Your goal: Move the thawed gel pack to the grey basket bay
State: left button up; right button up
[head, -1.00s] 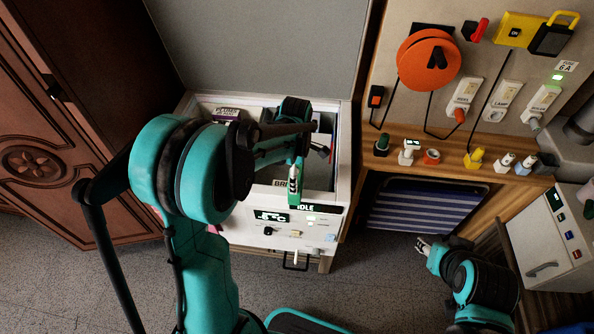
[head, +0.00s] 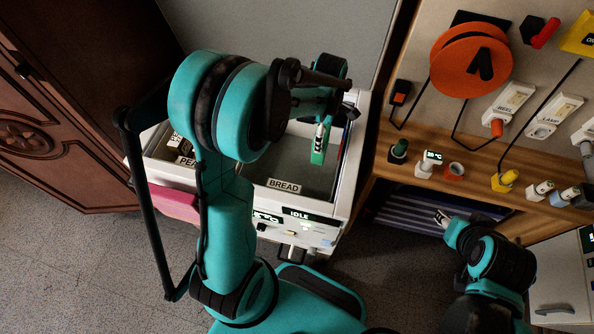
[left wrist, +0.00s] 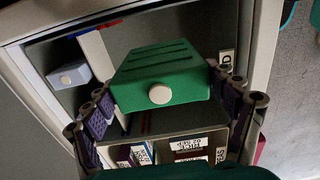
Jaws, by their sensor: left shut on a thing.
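The green gel pack (left wrist: 160,75), a block with ridges and a white round dot, is between the fingers of my left gripper (left wrist: 172,112) in the left wrist view. My left gripper is shut on it. In the head view the green pack (head: 319,150) hangs over the open chest freezer (head: 340,205), above the bay labelled BREAD (head: 284,186). I cannot tell which bay is the grey basket bay. A pale block with a white dot (left wrist: 68,76) lies inside the freezer. My right gripper (head: 440,218) is by the bench front; its fingers are too small to judge.
Labelled packages (left wrist: 190,146) lie in the freezer. Its grey lid (head: 290,45) stands raised behind. A pink cloth-like thing (head: 173,201) is at its front left. A wooden bench (head: 425,178) with plugs is at the right, a brown cabinet (head: 60,120) at the left.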

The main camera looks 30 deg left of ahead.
pick_arm(q)
jog(key=shift+s+f+b, duration=0.25)
jog(key=shift+f+b, duration=0.1)
jog(key=shift+f, duration=0.2)
jog(key=shift+s+f+b, duration=0.25)
jog(key=shift+f+b, duration=0.05)
jog(key=shift+f, duration=0.2)
jog(key=f, duration=0.1)
jog(key=f+b, duration=0.1)
jog(key=f, duration=0.1)
jog(key=shift+w+b, duration=0.25)
jog(key=shift+b, duration=0.05)
jog(key=s+a+f+b, duration=0.4)
jog(key=a+f+b, duration=0.1)
jog(key=a+f, duration=0.6)
jog(key=shift+s+b, duration=0.15)
jog(key=shift+b, duration=0.25)
pick_arm(e)
notch_tip(320, 180, down, 9)
jog(key=shift+s, duration=0.4)
pick_arm(q)
jog(key=shift+f, duration=0.15)
jog(key=o, duration=1.3)
pick_arm(e)
jog(key=shift+f, duration=0.15)
